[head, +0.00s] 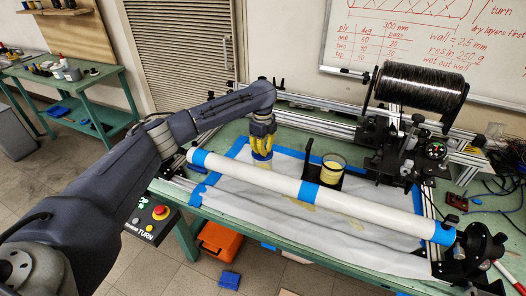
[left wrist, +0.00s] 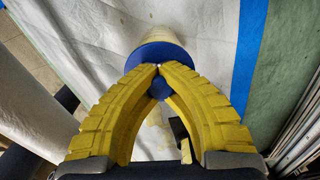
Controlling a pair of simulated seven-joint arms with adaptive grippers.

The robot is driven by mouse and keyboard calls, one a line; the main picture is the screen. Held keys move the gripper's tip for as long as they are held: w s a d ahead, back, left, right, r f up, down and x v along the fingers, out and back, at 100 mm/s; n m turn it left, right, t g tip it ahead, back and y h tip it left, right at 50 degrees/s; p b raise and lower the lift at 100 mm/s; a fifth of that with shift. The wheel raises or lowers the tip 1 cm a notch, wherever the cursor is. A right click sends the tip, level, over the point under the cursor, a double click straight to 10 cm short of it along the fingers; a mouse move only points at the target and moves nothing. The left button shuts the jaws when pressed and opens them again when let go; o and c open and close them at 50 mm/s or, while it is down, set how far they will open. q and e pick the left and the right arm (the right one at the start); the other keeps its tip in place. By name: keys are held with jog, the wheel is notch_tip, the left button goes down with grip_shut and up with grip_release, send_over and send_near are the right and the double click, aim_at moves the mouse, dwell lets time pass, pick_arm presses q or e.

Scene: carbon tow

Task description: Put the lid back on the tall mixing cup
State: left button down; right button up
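My left gripper (head: 262,136) has yellow fingers and points down over the back left of the covered table. Its fingertips (left wrist: 159,72) come together on the middle of a round blue lid (left wrist: 160,54), which also shows just below them in the head view (head: 262,155). A cream cup (left wrist: 166,36) stands directly beyond the lid in the left wrist view. Only a little of the cup shows under the lid in the head view. Lid and cup look lined up, but I cannot tell whether the lid is seated. My right gripper is not in view.
A long white tube (head: 260,177) with blue tape bands lies across the table in front of the cup. An open clear cup (head: 334,161) with yellowish contents stands in a dark holder to the right. A black tow spool (head: 420,88) stands at the back right.

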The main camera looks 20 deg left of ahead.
pick_arm(q)
jog(key=c, duration=2.1)
grip_release()
jog(key=shift+c, duration=0.2)
jog(key=o, duration=1.2)
jog(key=shift+r, duration=0.1)
jog(key=shift+r, duration=3.35)
grip_shut()
jog(key=shift+f, duration=2.7)
